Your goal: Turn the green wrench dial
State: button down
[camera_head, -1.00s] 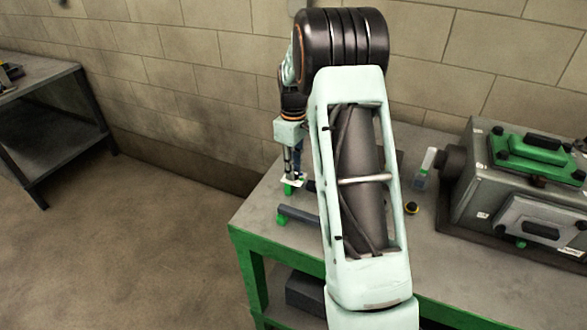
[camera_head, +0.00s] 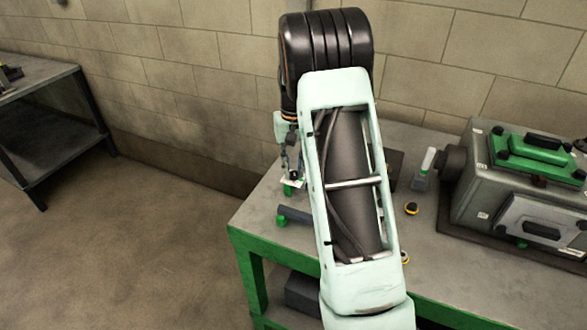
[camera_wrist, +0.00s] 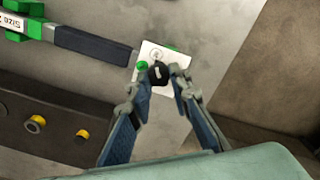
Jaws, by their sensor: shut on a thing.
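The wrench lies on the bench; its dark handle (camera_wrist: 95,45) runs across the upper left of the wrist view, with green parts and a small readout (camera_wrist: 12,21) at the left end. In the head view its handle (camera_head: 294,214) shows left of my arm. A white plate (camera_wrist: 150,54) with green edges lies beyond the handle's right end. A dark knob, seemingly the dial (camera_wrist: 158,76), stands on this plate. My gripper (camera_wrist: 160,71) is shut on the knob, one fingertip each side. The fingers partly hide the knob; the dial is hard to make out in the head view.
A dark plate (camera_wrist: 45,135) with yellow and black round knobs lies near the wrench. A grey machine housing (camera_head: 480,195) with green covers stands on the right of the green-framed bench (camera_head: 250,225). A small bottle (camera_head: 424,170) stands beside it. The floor at left is clear.

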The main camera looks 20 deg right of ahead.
aim_at(293, 172)
jog(key=shift+m, duration=0.5)
jog(key=c, duration=1.8)
grip_release()
jog(key=shift+o, duration=0.2)
notch_tip(293, 172, up, 12)
